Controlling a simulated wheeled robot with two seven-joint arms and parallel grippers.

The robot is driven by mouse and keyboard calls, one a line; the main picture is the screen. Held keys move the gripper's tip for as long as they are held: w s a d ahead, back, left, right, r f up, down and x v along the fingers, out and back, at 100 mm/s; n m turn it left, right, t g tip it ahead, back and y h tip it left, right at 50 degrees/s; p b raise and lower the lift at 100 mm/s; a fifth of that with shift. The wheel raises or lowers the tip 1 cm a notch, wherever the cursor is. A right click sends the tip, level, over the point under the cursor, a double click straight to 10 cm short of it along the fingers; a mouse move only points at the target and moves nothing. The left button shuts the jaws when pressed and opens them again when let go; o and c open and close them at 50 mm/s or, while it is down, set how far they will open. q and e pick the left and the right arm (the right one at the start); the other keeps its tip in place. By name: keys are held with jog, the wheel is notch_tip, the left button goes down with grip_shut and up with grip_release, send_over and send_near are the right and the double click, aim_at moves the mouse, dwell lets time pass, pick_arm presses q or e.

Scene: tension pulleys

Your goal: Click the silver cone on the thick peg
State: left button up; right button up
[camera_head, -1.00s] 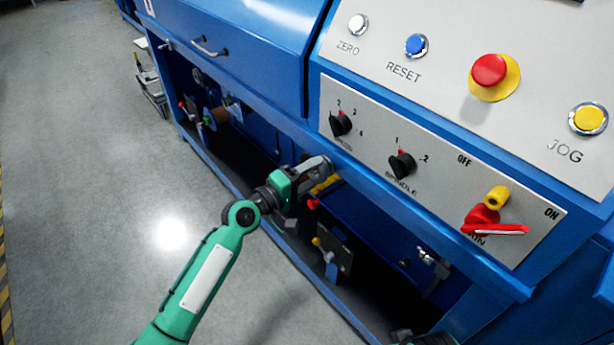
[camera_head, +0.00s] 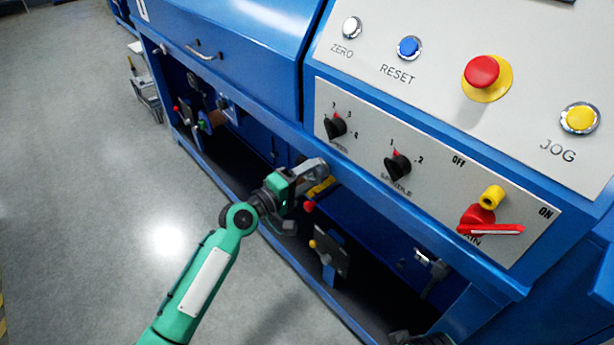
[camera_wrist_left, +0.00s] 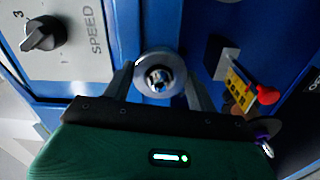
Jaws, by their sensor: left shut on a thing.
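My left gripper (camera_head: 312,172) reaches in from the left, just under the front rail of the blue machine and below the control panel. It is shut on the silver cone (camera_wrist_left: 160,74), which shows in the left wrist view as a round grey metal piece with a bright centre, end-on between the two fingers. In the head view the fingers and arm hide most of the cone. I cannot make out the thick peg in either view, nor whether the cone touches anything beyond the fingers.
The control panel (camera_head: 360,150) with black knobs and a red main switch (camera_head: 480,222) is close above the gripper. A red knob (camera_wrist_left: 267,95) and a yellow part (camera_wrist_left: 238,88) are beside it. A dark open bay lies below.

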pick_arm(q)
jog(key=o, duration=1.1)
jog(key=shift+d, duration=0.1)
jog(key=shift+o, duration=0.2)
jog(key=v, duration=0.2)
jog(key=shift+s+a+f, duration=0.1)
jog(key=shift+a, duration=0.2)
jog(key=v, duration=1.1)
jog(key=shift+b, duration=0.35)
pick_arm(e)
jog(key=shift+s+r, duration=0.2)
pick_arm(q)
jog(key=shift+s, duration=0.1)
pick_arm(e)
jog(key=shift+w, duration=0.1)
